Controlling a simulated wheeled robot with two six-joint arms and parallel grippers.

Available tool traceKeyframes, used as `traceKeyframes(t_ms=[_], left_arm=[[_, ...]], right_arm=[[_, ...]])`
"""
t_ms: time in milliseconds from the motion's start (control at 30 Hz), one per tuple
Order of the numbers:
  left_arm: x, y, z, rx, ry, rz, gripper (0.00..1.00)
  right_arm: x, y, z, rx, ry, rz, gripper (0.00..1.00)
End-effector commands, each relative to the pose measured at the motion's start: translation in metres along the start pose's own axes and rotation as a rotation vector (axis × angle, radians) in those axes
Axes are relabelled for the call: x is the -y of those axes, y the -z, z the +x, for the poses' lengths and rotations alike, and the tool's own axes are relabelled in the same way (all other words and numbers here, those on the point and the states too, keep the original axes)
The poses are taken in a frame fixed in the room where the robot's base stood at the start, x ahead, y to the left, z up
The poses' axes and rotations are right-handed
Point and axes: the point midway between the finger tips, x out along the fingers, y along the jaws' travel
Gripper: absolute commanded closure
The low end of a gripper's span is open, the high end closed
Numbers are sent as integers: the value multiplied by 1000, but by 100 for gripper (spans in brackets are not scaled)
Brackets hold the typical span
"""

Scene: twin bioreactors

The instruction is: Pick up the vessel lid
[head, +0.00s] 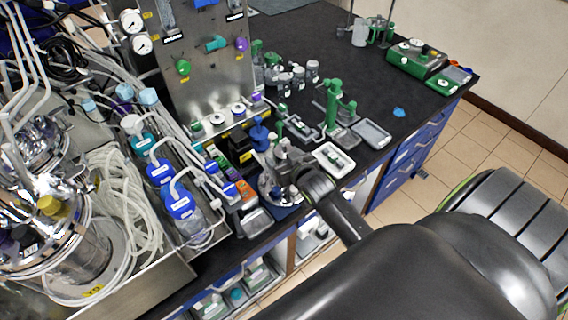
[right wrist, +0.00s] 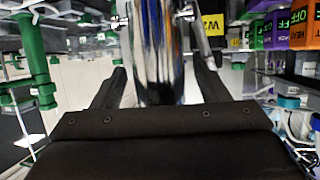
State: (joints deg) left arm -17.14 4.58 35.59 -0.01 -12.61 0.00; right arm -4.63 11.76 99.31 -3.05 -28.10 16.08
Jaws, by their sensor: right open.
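My right gripper (head: 276,172) is at the front edge of the dark bench, in the middle of the head view. In the right wrist view, its two open fingers (right wrist: 160,78) stand on either side of a shiny metal cylinder (right wrist: 158,45). I cannot tell whether they touch it, or whether it belongs to the vessel lid. A large shiny metal vessel (head: 75,250) with fittings on top stands at the far left. I cannot clearly single out a separate lid. My left gripper is not in view.
Blue-capped bottles (head: 180,203) and coiled clear tubing (head: 118,205) crowd the left side. A steel panel (head: 205,80) with coloured knobs stands behind. A green stand (head: 332,105) and a white tray (head: 333,160) are just right of the gripper. The bench's back right is clearer.

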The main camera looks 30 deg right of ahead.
Motion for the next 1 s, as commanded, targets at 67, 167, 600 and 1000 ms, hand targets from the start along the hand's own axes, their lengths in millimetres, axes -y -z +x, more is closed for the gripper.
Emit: traceKeyframes(t_ms=[67, 167, 600, 1000], left_arm=[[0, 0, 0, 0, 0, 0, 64], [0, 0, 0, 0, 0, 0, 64], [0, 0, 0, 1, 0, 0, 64], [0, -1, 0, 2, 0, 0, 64]], right_arm=[[0, 0, 0, 0, 0, 0, 36], [0, 0, 0, 0, 0, 0, 49], [0, 0, 0, 0, 0, 0, 100], [2, 9, 0, -20, 5, -1, 100]])
